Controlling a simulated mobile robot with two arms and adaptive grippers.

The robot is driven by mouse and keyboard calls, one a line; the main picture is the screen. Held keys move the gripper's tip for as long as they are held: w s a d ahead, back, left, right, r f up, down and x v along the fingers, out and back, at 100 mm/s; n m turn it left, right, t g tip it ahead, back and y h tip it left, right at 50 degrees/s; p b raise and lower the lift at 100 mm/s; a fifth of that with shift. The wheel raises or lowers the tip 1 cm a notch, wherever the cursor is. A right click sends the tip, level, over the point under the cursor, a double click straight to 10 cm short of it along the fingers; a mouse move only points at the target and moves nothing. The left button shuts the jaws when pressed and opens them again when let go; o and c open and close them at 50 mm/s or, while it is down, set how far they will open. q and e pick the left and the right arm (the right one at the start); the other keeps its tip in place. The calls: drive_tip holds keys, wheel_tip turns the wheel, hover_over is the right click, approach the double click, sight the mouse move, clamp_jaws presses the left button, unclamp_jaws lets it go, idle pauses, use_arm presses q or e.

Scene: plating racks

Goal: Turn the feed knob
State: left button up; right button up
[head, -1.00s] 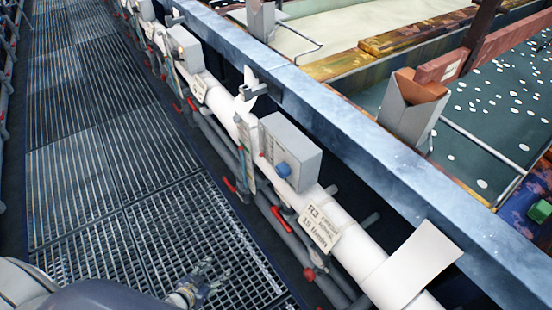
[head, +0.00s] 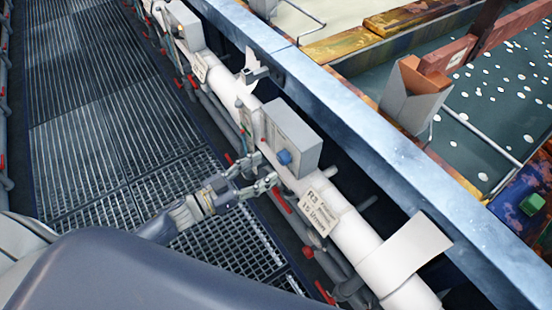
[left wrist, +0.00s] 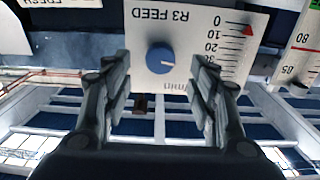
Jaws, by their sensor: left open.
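The feed knob (head: 284,157) is a small blue round knob on the front of a grey box (head: 297,133) on the white pipe. In the left wrist view the knob (left wrist: 160,58) sits on a white panel (left wrist: 205,20) printed upside down "R3 FEED". The panel has a scale from 0 upward, and a red pointer (left wrist: 247,30) stands near 0. My left gripper (head: 266,170) is open and empty, just in front of the box. Its fingers (left wrist: 160,80) stand either side of the knob in the left wrist view, apart from it. My right gripper is not in view.
The white pipe (head: 345,235) carries a label plate (head: 316,212) and runs diagonally. Red-handled valves (head: 281,202) lie below it. A blue-grey beam (head: 350,120) runs behind the box. Grated walkway (head: 90,110) lies left. Another scale (left wrist: 303,50) is at the right in the left wrist view.

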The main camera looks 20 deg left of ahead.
sight(280, 160)
use_arm(q)
drive_tip(key=shift+p+x, duration=0.4)
drive_tip(key=shift+x, duration=2.25)
drive_tip(key=shift+c, duration=0.6)
drive_tip(key=c, duration=1)
